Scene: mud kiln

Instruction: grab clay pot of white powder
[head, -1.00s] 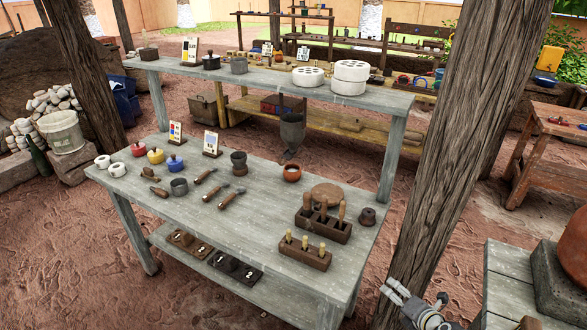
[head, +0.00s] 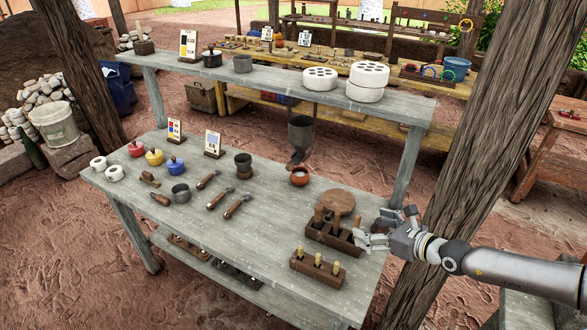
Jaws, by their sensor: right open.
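An orange-brown clay pot (head: 299,176) with white powder inside stands upright on the grey wooden table, near its back edge and right of the middle. My right gripper (head: 367,231) comes in from the right, with its fingers spread open and empty. It is over the table's right end, beside the dark tool block (head: 333,236), to the right of and nearer than the pot. My left gripper is not in view.
A round wooden disc (head: 338,201) and the tool block lie between gripper and pot. A block with yellow-handled tools (head: 317,267) sits in front. A wooden post (head: 483,150) stands right. The table's front middle is clear.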

